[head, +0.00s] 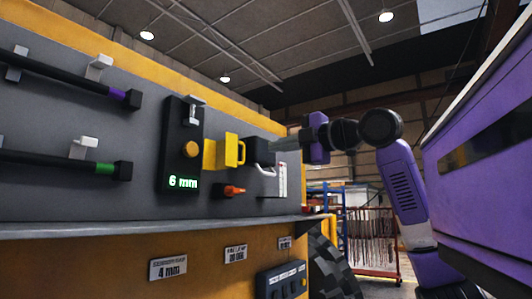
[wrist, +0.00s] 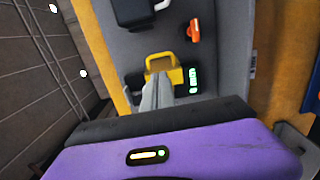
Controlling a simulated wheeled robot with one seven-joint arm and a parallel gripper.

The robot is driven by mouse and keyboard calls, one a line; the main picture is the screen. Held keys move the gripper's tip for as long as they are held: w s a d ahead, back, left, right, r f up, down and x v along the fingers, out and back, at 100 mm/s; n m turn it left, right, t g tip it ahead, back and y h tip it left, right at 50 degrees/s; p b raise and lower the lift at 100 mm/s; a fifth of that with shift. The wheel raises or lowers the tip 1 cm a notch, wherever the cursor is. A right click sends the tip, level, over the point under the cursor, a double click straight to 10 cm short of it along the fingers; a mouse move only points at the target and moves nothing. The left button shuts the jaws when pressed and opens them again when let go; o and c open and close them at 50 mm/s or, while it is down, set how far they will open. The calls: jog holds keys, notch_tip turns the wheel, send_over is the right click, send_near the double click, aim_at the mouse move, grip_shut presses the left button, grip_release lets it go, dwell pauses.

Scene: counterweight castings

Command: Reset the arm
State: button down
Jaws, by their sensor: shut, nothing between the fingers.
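My gripper (head: 275,143) is at the end of my raised purple and black arm, its fingers pointing left toward the grey panel. In the wrist view the grey fingers (wrist: 156,92) are together and empty. They overlap the lower part of a yellow handle (wrist: 165,66) in that picture. In the head view the same yellow handle (head: 222,153) is left of the fingertips, with a visible gap. A black box (head: 261,150) on the panel is just behind the fingertips; I cannot tell how close it is.
The panel (head: 60,195) also carries a black unit reading 6 mm (head: 182,150), an orange knob (head: 234,190) and black bars with purple and green bands at the left. A ledge (head: 100,231) runs below. A large purple body (head: 480,160) fills the right. A red rack (head: 372,240) stands behind.

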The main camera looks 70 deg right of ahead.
jog(key=v, duration=0.3)
jog(key=shift+s+d+b, duration=0.2)
jog(key=shift+s+b, duration=0.05)
jog(key=shift+b, duration=0.05)
